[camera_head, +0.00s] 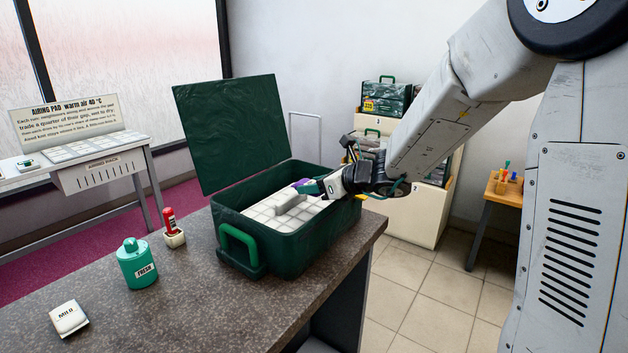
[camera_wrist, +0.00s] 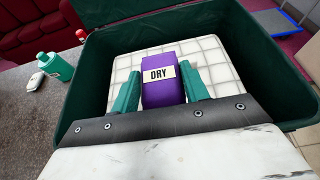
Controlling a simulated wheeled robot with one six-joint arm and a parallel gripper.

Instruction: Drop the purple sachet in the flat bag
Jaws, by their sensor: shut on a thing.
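The purple sachet (camera_wrist: 161,93), labelled "DRY", is held between the two green fingers of my gripper (camera_wrist: 160,85) in the wrist view. In the head view a bit of the purple sachet (camera_head: 301,183) shows at my gripper (camera_head: 312,187). A green bag (camera_head: 300,249) stands on the counter with its lid raised. Inside it lies a white quilted comforter (camera_wrist: 206,53) with a grey strip (camera_head: 291,204) on top. My gripper is over the comforter, inside the bag's outline. I cannot tell whether the sachet touches the comforter.
On the counter (camera_head: 195,304) left of the bag are a green "FRESH" bottle (camera_head: 138,264), a red-topped item (camera_head: 172,228) and a white "MILD" packet (camera_head: 68,318). The raised lid (camera_head: 232,130) stands behind the bag. An airing table (camera_head: 95,165) is at the left, and shelves with green bags (camera_head: 387,97) are behind.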

